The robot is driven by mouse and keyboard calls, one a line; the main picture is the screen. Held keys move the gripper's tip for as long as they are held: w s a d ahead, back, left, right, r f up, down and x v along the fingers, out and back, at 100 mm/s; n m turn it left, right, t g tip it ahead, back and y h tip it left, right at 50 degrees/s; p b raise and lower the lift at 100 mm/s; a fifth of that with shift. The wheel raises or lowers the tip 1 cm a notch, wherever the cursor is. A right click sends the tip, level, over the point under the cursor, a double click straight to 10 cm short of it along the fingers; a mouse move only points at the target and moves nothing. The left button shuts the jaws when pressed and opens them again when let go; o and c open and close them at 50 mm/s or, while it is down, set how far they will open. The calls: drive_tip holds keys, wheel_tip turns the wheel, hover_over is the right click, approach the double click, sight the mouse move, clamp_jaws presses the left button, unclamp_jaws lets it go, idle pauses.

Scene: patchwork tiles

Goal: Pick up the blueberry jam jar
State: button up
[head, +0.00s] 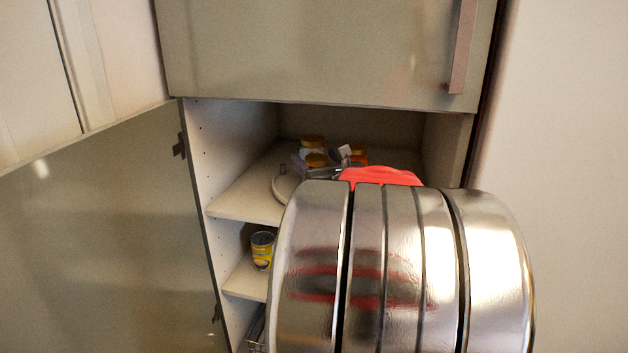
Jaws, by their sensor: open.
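Several small jars with gold lids stand close together on the upper shelf of the open cabinet. One jar (312,142) is at the back left, with a pale label. A front jar (316,159) has its lid showing; a purple patch shows beside it, but I cannot tell for sure which jar is blueberry jam. Another jar (358,151) with red on it is at the right, partly hidden. My gripper (335,163) is open at the jars, its grey fingers small in the picture. My arm hides much of it, and I cannot tell whether it touches a jar.
A yellow can (262,249) stands on the lower shelf (245,283). The closed panel (320,55) above and the cabinet's left wall (200,150) bound the opening.

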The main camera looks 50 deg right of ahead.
drive_tip(key=shift+x, duration=1.95)
clamp_jaws()
